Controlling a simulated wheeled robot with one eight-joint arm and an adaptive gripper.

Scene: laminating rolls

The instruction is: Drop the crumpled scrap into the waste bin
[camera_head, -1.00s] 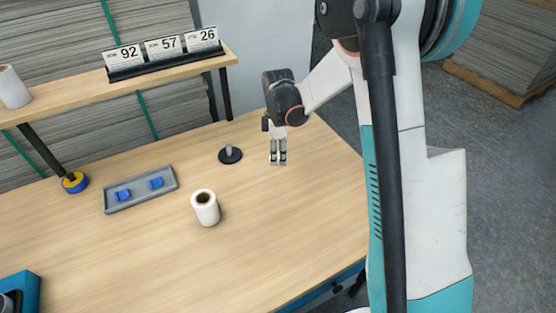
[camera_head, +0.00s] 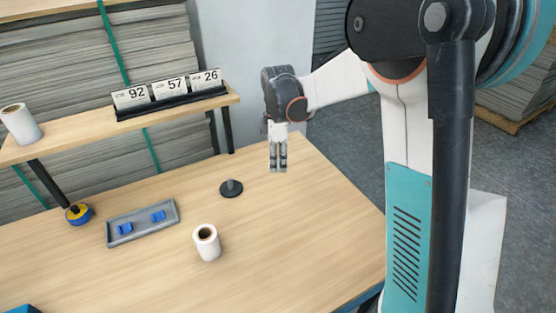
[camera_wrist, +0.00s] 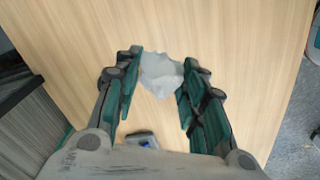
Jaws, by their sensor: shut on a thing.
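The crumpled scrap (camera_wrist: 160,73) is a pale grey-white lump between my two fingers in the wrist view. My gripper (camera_wrist: 160,88) is shut on it, with a green-padded finger on each side. In the head view my gripper (camera_head: 278,168) points down above the far right part of the wooden table. I see no waste bin that I can identify in either current view.
A black disc with a short post (camera_head: 231,188) stands left of my gripper. A white roll (camera_head: 207,243) stands nearer. A grey tray (camera_head: 143,222) with blue pieces lies left. A shelf (camera_head: 60,130) carries number cards (camera_head: 168,92).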

